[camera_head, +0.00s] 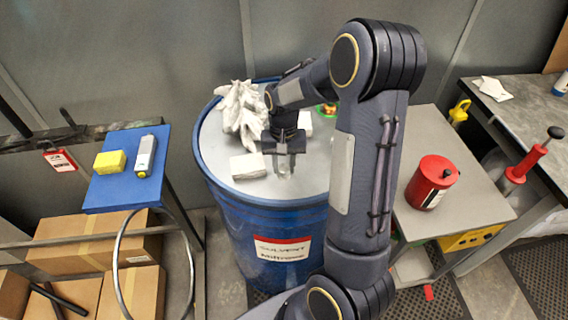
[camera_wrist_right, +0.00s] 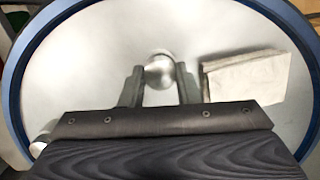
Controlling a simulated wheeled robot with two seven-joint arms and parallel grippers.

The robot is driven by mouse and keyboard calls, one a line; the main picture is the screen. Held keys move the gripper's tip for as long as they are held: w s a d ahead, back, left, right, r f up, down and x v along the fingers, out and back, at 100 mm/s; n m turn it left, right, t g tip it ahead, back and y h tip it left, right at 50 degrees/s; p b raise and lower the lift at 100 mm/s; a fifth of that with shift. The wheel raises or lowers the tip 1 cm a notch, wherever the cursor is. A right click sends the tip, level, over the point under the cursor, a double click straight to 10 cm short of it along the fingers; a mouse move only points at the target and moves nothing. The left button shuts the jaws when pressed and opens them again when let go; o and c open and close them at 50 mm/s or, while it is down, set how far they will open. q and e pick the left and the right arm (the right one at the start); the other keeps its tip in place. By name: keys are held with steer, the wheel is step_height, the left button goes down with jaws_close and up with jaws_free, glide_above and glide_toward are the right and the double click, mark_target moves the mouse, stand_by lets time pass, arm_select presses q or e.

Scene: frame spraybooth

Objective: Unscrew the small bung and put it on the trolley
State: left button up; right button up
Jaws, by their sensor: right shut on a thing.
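The small bung (camera_wrist_right: 160,71) is a round silvery piece on the drum's pale lid (camera_wrist_right: 90,60). In the wrist view my right gripper (camera_wrist_right: 160,80) has one finger on each side of it and is shut on it. In the head view the right gripper (camera_head: 285,158) points down at the lid, with the bung (camera_head: 285,172) partly showing below it. Whether the bung is clear of its hole cannot be told. A grey-topped trolley (camera_head: 478,203) stands right of the drum. My left gripper is not in view.
White gloves (camera_head: 240,110) and a pale folded block (camera_head: 247,166) lie on the blue drum (camera_head: 228,215). A red can (camera_head: 432,182) stands on the trolley, with bare top around it. A blue-topped stand (camera_head: 115,192) at left holds a yellow sponge (camera_head: 110,162).

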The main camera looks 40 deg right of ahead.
steer(key=n, duration=0.4)
steer(key=shift+n+h, duration=0.4)
steer(key=shift+n, duration=1.8)
steer(key=n, duration=0.4)
steer(key=shift+a+n+h, duration=0.1)
steer(key=shift+n+h, duration=0.2)
